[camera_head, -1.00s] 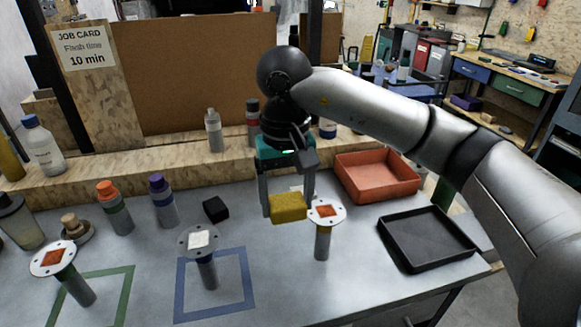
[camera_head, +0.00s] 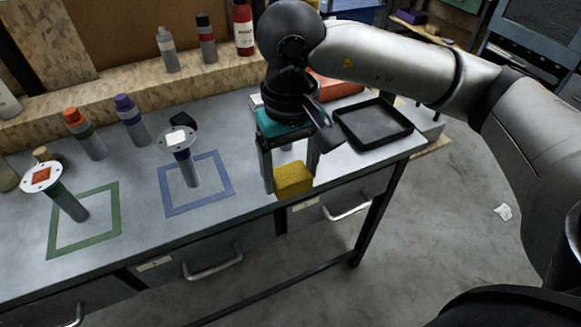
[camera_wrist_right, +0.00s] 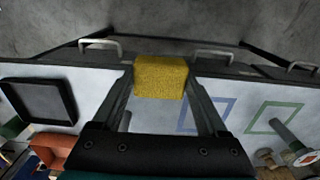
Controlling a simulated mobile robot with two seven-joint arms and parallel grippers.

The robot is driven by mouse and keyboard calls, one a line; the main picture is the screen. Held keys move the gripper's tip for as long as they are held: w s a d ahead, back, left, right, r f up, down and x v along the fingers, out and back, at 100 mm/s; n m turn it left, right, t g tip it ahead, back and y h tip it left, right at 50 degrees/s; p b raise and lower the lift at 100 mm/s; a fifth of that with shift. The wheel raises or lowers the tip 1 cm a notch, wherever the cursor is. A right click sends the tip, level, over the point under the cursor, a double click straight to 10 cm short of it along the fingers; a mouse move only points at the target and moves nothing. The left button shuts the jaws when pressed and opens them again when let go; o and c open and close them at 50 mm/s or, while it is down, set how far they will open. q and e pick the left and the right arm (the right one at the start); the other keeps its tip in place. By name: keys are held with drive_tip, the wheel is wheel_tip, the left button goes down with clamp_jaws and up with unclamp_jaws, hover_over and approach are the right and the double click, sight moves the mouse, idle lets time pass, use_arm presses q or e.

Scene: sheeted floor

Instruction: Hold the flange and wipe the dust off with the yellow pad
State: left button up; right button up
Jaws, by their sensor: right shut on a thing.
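My right gripper (camera_head: 293,172) is shut on the yellow pad (camera_head: 294,180) and holds it by the bench's front edge. In the right wrist view the pad (camera_wrist_right: 161,77) sits between the fingertips. A round flange with a white square (camera_head: 177,139) stands on a post inside the blue outline. Another flange with an orange square (camera_head: 42,177) stands on a tilted-looking post at the green outline. A third flange, seen earlier near the gripper, is now hidden behind the gripper. My left gripper is not in view.
The black tray (camera_head: 374,128) lies right of the gripper, with an orange bin (camera_head: 338,86) behind it. An orange-capped bottle (camera_head: 86,134), a purple-capped bottle (camera_head: 131,120) and a black block (camera_head: 184,121) stand at the back left. Drawer handles (camera_head: 212,265) stick out below the bench edge.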

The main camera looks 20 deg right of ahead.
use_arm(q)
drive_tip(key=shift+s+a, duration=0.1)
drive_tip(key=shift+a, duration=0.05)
use_arm(e)
drive_tip(key=w+a+r+m, duration=0.4)
drive_tip(key=w+a, duration=0.3)
drive_tip(key=w, duration=0.2)
drive_tip(key=w+a+r+m, duration=0.5)
drive_tip(key=w+a, duration=0.3)
drive_tip(key=w, duration=0.1)
drive_tip(key=shift+w+a+r, duration=0.15)
drive_tip(key=shift+r, duration=0.15)
